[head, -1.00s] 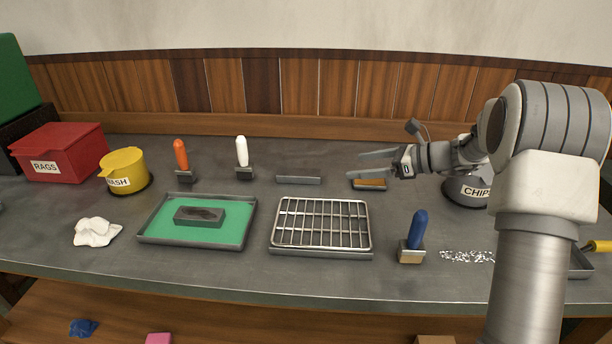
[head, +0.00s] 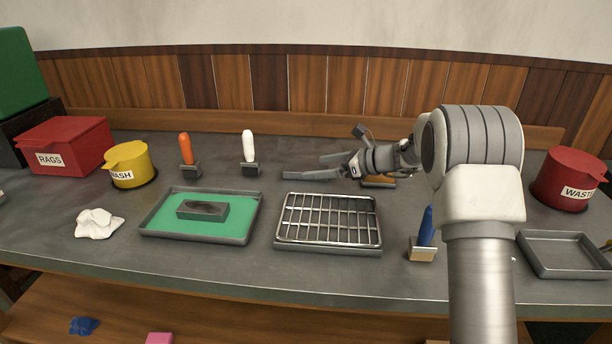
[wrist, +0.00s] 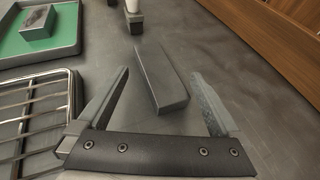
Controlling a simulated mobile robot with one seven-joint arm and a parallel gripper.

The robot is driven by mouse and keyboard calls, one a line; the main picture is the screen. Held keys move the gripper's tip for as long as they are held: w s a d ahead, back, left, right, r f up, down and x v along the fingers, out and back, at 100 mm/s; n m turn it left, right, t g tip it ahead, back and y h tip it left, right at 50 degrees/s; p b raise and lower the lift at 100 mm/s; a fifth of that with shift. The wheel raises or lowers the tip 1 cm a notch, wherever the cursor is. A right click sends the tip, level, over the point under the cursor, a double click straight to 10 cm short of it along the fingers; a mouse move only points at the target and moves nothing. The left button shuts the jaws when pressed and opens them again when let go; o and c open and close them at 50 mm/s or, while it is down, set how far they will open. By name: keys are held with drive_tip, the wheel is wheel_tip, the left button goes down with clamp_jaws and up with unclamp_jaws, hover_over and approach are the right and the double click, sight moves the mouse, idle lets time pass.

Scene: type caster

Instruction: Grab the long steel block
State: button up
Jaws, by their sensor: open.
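The long steel block (wrist: 160,78) is a plain grey bar lying flat on the bench. In the wrist view it lies between my two open fingers, slightly slanted, with clear space on both sides. My gripper (wrist: 161,73) is open and empty. In the head view my gripper (head: 315,165) reaches in from the right, and its fingers overlap the block (head: 294,176) and hide part of it. I cannot tell how far above the bench the fingertips are.
A wire rack on a tray (head: 328,247) stands in front of the block. A white-handled stamp (head: 249,150) stands to its left, near the green-lined tray (head: 152,235). A brown-bodied tool (head: 378,181) lies behind my wrist. A red waste can (head: 570,180) stands far right.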

sight(310, 169)
drive_tip(key=shift+x, duration=1.6)
drive_tip(key=shift+c, duration=0.3)
drive_tip(key=shift+s, duration=0.1)
drive_tip(key=c, duration=1.2)
drive_tip(key=shift+f, duration=0.1)
clamp_jaws()
